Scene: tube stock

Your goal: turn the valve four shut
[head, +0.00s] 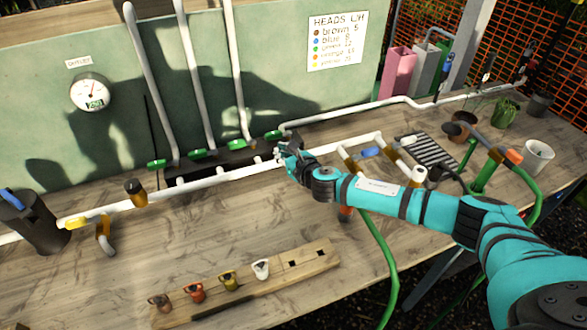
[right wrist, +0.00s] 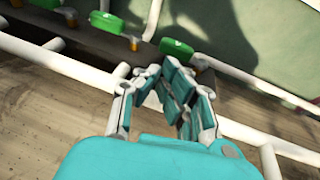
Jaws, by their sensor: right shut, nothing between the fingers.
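Several green valve handles stand in a row along a dark manifold (head: 220,162) at the foot of the board. The rightmost green handle (head: 273,135), fourth from the left, lies roughly crosswise in the head view. It also shows in the right wrist view (right wrist: 177,48), just beyond the fingertips. No number on it can be read. My right gripper (head: 284,149) is shut and empty, close to this handle on its near side. In the right wrist view its fingers (right wrist: 160,80) are drawn together; whether they touch the handle I cannot tell. My left gripper is not in view.
A long white pipe (head: 215,181) runs in front of the manifold, and white riser pipes climb the board. A gauge (head: 91,92) hangs at left. A wooden rack (head: 215,292) with small coloured heads lies in front. A green hose (head: 383,255) crosses below my right arm.

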